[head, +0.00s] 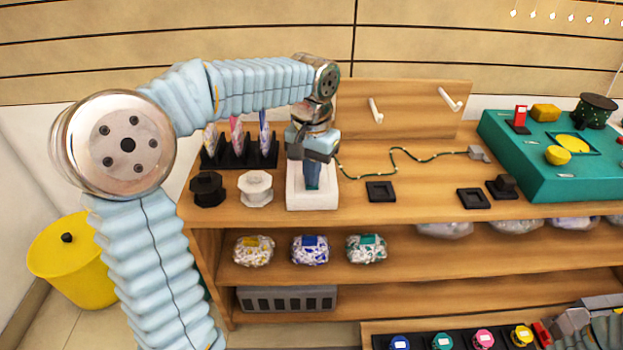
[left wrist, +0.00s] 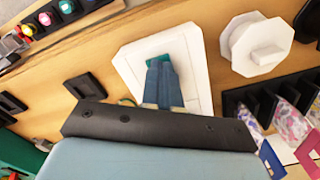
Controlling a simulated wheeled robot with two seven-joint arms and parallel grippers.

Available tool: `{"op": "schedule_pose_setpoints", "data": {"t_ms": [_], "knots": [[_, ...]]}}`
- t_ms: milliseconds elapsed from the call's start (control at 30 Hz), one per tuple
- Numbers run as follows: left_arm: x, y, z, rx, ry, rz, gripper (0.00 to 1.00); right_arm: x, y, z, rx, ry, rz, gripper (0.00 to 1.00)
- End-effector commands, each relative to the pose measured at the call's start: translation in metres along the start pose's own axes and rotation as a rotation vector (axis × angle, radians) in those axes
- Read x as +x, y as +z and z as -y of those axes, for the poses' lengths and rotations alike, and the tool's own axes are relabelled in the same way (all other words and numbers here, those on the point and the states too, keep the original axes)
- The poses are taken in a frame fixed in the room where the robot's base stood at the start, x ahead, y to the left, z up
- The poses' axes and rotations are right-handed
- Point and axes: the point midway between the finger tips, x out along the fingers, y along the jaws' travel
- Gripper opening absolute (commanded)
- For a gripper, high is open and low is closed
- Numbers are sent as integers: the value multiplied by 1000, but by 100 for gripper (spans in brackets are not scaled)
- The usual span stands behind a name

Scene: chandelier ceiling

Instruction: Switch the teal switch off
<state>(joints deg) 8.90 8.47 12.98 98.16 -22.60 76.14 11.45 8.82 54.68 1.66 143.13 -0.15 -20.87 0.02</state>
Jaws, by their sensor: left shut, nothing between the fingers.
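The teal switch (left wrist: 180,62) sits on a white square base plate (head: 300,197) on the wooden tabletop. In the left wrist view the plate (left wrist: 132,68) is tilted across the picture. My left gripper (head: 312,184) points straight down over the plate, its fingers shut with nothing between them. In the left wrist view the fingertips (left wrist: 166,66) are at the teal switch and cover part of it. I cannot tell whether they touch it or which way the switch is tipped. My right gripper does not show clearly; grey parts at the head view's lower right may be my right arm.
A white spool (head: 256,188) and a black spool (head: 208,189) stand left of the plate. A black rack (head: 236,152) is behind them. A green cord (head: 420,156) and a black square frame (head: 380,191) lie right. A teal box (head: 545,165) stands farther right.

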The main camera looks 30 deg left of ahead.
Motion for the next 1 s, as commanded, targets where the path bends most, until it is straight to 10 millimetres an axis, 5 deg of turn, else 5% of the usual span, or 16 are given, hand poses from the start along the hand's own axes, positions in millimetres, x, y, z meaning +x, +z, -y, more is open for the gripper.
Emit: {"op": "schedule_pose_setpoints", "data": {"t_ms": [633,1000], "knots": [[-52,0,0,-1,0,0,0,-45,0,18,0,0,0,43],[-71,0,0,0,0,0,0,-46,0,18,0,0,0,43]]}}
